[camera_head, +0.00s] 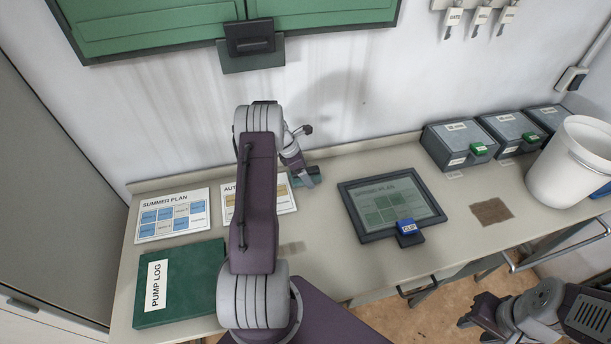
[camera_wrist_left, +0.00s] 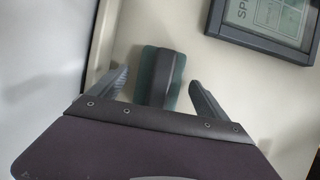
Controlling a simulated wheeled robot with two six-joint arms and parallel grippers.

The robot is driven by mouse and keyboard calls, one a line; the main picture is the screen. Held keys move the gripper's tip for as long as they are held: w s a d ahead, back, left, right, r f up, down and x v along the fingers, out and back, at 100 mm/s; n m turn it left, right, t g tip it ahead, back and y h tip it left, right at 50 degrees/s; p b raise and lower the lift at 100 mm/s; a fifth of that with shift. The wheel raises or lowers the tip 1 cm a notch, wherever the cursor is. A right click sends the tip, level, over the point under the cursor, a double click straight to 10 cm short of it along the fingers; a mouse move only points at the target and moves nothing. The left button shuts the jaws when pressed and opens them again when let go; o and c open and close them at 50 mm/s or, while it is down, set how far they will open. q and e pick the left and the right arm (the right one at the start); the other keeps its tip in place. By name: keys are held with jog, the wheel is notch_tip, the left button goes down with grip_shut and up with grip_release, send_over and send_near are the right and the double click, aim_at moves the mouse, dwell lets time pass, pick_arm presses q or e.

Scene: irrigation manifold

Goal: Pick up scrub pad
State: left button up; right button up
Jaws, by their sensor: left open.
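The scrub pad, a green pad with a dark grey grip block (camera_wrist_left: 154,78), lies on the bench top near the wall. In the head view only part of it (camera_head: 312,174) shows beside my left arm, which covers the rest. My left gripper (camera_wrist_left: 160,80) is open and empty, with one finger on each side of the pad in the left wrist view. I cannot tell how high the fingers are above the bench. My right gripper (camera_head: 476,312) is low at the bottom right, off the bench's front edge; its jaw opening is unclear.
A framed tablet with a blue clip (camera_head: 392,204) lies right of the pad. A brown square (camera_head: 492,211), grey boxes (camera_head: 460,143) and a white bucket (camera_head: 568,165) are farther right. Plan sheets (camera_head: 173,215) and a green pump log (camera_head: 178,284) lie left. A green wall board (camera_head: 150,30) hangs above.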

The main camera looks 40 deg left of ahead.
aim_at(311, 168)
pick_arm(q)
jog(key=c, duration=1.6)
notch_tip(311, 168, up, 5)
jog(key=shift+w, duration=0.1)
jog(key=d+r, duration=0.2)
jog(key=d, duration=0.1)
jog(key=w+d+r, duration=0.1)
jog(key=d+r, duration=0.1)
jog(key=d, duration=0.2)
jog(key=d+r, duration=0.2)
jog(key=d, duration=0.2)
jog(key=shift+w+d+r, duration=0.25)
jog(key=shift+w, duration=0.1)
